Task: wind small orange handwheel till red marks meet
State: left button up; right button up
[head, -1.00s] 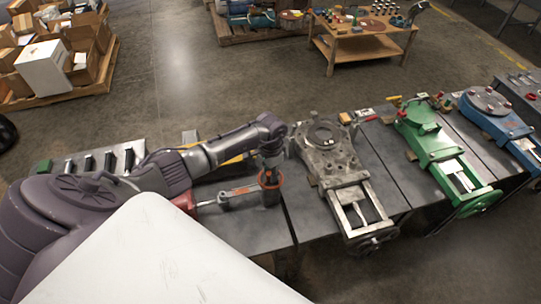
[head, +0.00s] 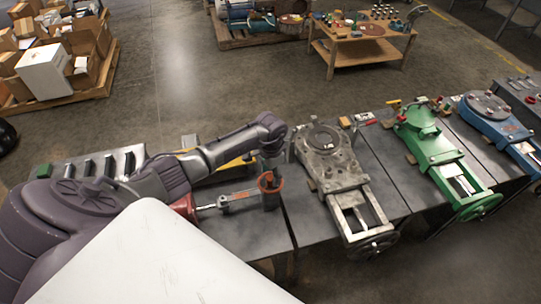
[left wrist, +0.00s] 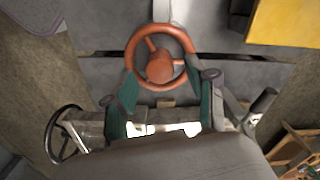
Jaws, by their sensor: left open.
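The small orange handwheel (head: 270,183) sits at the right end of a grey device on the near bench. In the left wrist view the handwheel (left wrist: 160,70) shows its round rim, spokes and hub. My left gripper (head: 271,162) is just above the handwheel in the head view, pointing down. In the left wrist view my left gripper (left wrist: 168,82) is open, its green-padded fingers on either side of the wheel's lower part; contact cannot be told. I cannot make out the red marks. My right gripper is not in view.
A grey vice-like machine (head: 330,165) stands right of the handwheel, with a green one (head: 430,140) and a blue one (head: 492,112) beyond. A red part (head: 184,206) lies left of the wheel. A yellow piece (left wrist: 285,22) shows in the left wrist view.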

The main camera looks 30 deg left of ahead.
aim_at(270, 177)
pick_arm(q)
notch_tip(270, 177, up, 11)
jog(key=shift+f, duration=0.2)
dwell(0.5)
